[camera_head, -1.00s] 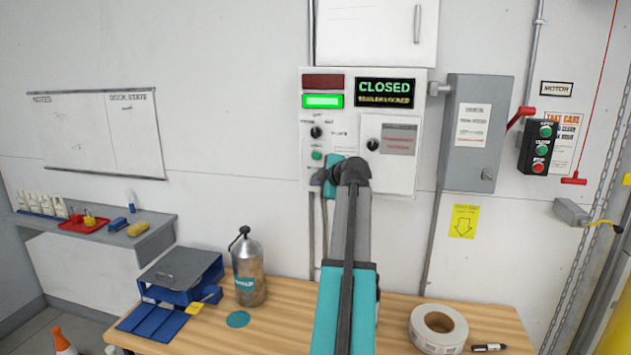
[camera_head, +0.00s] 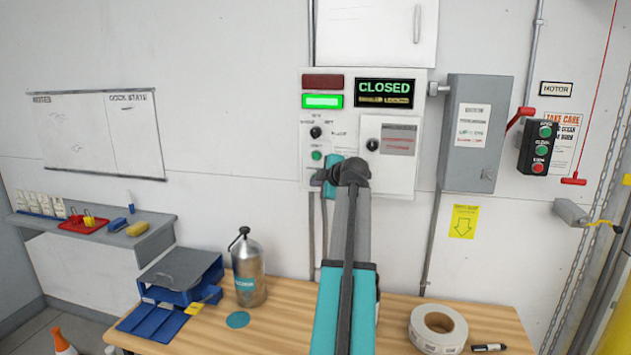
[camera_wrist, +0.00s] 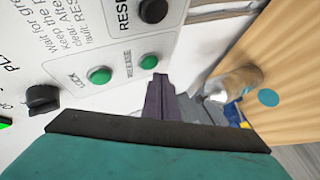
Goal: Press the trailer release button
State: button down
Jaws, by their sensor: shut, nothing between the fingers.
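The release button (camera_wrist: 148,61) is a green round button labelled RELEASE in the wrist view, on the white control panel (camera_wrist: 75,30). A similar green button labelled LOCK (camera_wrist: 100,75) sits to its left; one green button (camera_head: 317,155) shows in the head view. My gripper (camera_wrist: 160,80) is shut and empty, its purple-grey fingers pointing at the panel just below and right of the release button. Whether the tips touch the panel cannot be told.
A black knob (camera_wrist: 42,98) and a black RESET button (camera_wrist: 153,10) are close by on the panel. A grey switch box (camera_head: 478,135) is at right. A metal bottle (camera_head: 249,268) stands on the bench.

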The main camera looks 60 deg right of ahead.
jog(key=shift+w+d+b, duration=0.3)
jog(key=shift+d+b, duration=0.5)
jog(key=shift+b, duration=0.2)
dwell(1.9)
jog(key=shift+a, duration=0.15)
jog(key=shift+s+a+b, duration=0.25)
jog(key=shift+a+b, duration=0.1)
jog(key=shift+a, duration=0.3)
jog(key=shift+a, duration=0.1)
jog(key=shift+s+a+b, duration=0.15)
jog(key=shift+s+a, duration=0.1)
jog(key=shift+a, duration=0.5)
jog(key=shift+s+a+b, duration=0.1)
jog(key=shift+s+a, duration=0.15)
jog(key=shift+a, duration=0.55)
jog(key=shift+s+a+b, duration=0.15)
jog(key=shift+s+a, duration=0.1)
jog(key=shift+a, duration=0.5)
